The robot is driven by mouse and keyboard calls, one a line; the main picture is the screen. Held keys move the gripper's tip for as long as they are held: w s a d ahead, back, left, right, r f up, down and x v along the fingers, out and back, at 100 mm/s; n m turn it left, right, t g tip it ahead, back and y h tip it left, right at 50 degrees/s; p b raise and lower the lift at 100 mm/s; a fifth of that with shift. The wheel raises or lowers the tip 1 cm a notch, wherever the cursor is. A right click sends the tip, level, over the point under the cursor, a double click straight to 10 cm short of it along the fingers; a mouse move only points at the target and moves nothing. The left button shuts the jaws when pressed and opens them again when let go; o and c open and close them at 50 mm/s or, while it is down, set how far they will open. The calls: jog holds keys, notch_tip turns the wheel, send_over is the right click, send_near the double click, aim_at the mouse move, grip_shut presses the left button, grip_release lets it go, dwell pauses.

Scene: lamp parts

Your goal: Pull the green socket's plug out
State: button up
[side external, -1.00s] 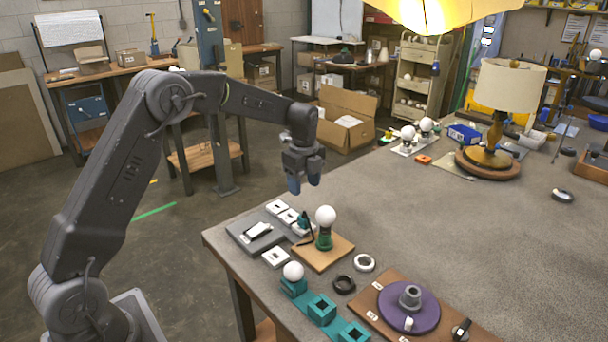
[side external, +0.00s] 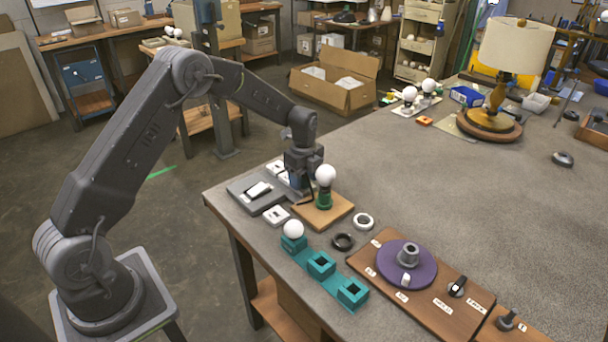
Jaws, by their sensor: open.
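The green socket (side external: 324,201) stands upright on a wooden board (side external: 338,213) near the table's left edge, with a white bulb (side external: 325,175) in it. My gripper (side external: 300,184) is open and points down just left of the socket, low over the row of white outlets (side external: 274,167) on the grey block. The socket's dark plug is mostly hidden by my fingers. A bit of dark cord (side external: 309,194) shows between my gripper and the socket. I cannot tell whether the fingers touch the plug.
A grey block with a white switch (side external: 258,190) lies left of my gripper. A white plate (side external: 276,215), teal sockets (side external: 321,265), one with a bulb (side external: 293,230), and dark and white rings are in front. The table's middle is clear.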

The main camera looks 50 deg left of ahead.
jog(key=shift+c, duration=0.3)
grip_shut()
dwell(0.3)
jog(key=shift+r, duration=0.95)
dwell(0.4)
jog(key=shift+r, duration=0.7)
jog(key=shift+r, duration=0.15)
jog(key=shift+r, duration=1.85)
